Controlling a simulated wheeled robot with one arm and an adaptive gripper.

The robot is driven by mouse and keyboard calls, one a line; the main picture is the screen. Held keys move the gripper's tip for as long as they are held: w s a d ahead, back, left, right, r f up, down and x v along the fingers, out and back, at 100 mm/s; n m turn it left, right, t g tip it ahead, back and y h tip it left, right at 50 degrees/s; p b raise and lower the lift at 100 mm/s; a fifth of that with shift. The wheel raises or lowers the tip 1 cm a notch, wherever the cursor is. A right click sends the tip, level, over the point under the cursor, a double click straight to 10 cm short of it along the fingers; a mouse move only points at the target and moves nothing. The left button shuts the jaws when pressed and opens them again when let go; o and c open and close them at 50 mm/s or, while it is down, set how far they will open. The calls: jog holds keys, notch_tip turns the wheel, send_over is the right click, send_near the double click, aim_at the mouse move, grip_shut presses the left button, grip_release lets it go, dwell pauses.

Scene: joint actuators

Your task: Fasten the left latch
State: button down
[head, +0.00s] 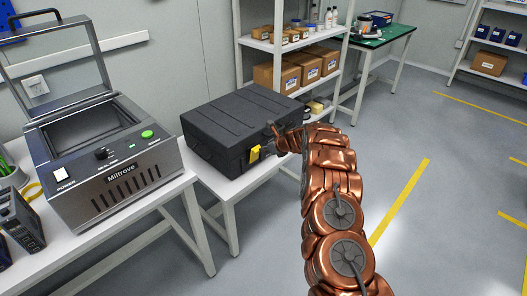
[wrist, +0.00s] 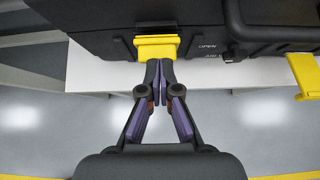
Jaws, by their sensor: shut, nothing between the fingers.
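A black case (head: 238,112) sits closed on a white table, with its front face toward my arm. The left latch (head: 254,153) is a yellow piece on that front face. It also shows at the top centre of the wrist view (wrist: 157,47), lying close against the case. A second yellow latch (wrist: 305,75) at the right edge of the wrist view sticks outward from the case. My gripper (wrist: 160,70) is shut and empty, its fingertips at the left latch's lower edge. I cannot tell whether they touch. In the head view my arm hides the second latch.
A Miltrove machine (head: 120,165) with its lid raised stands on the bench to the left. Shelves with cardboard boxes (head: 277,78) stand behind the case. A green-topped table (head: 385,38) is further back. The floor on the right is open, with yellow lines (head: 400,200).

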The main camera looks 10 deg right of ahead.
jog(key=shift+r, duration=0.35)
jog(key=shift+s+f, duration=0.1)
jog(key=shift+s, duration=0.05)
jog(key=w+r+b+v, duration=0.1)
jog(key=b+v, duration=0.1)
jog(key=v, duration=0.9)
jog(key=shift+s+r, duration=0.2)
jog(key=shift+r, duration=0.1)
jog(key=shift+a, duration=0.15)
